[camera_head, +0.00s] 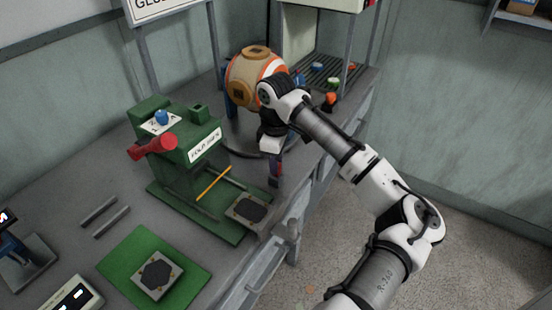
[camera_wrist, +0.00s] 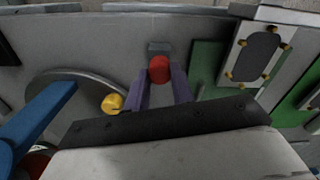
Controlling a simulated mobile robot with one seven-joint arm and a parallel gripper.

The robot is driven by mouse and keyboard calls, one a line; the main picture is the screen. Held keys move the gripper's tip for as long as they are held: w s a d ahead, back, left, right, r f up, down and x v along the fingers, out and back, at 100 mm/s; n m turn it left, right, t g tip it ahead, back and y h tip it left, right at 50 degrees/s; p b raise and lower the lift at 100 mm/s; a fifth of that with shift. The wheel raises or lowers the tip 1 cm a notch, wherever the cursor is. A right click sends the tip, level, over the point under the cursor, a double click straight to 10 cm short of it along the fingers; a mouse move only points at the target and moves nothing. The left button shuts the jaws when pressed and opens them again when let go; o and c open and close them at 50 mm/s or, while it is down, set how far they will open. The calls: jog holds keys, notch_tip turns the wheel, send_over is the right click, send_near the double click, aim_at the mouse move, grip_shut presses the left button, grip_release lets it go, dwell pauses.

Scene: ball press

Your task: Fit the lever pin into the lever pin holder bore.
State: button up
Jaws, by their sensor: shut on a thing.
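My gripper (camera_wrist: 162,88) is shut on a red round-ended piece (camera_wrist: 159,69), which looks like the lever pin. It sits between the two purple fingers. A small grey block (camera_wrist: 159,48), perhaps the lever pin holder, shows just beyond the red piece in the wrist view. In the head view my gripper (camera_head: 276,167) points down near the bench's front edge, with a spot of red between the fingers and a grey block (camera_head: 275,182) right below. I cannot tell whether the pin is in a bore or above it; no bore opening is visible.
A green press (camera_head: 178,160) with a red handle (camera_head: 152,146) stands to the left, its base carrying a grey plate (camera_head: 248,210). An orange-and-white ball (camera_head: 243,76) on a blue stand is behind my gripper. A yellow knob (camera_wrist: 112,103) is close left in the wrist view.

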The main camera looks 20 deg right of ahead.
jog(key=shift+f, duration=0.5)
jog(key=o, duration=1.1)
jog(key=shift+c, duration=0.2)
jog(key=shift+r, duration=0.1)
notch_tip(320, 180, up, 14)
jog(key=b, duration=0.1)
jog(key=shift+f, duration=0.2)
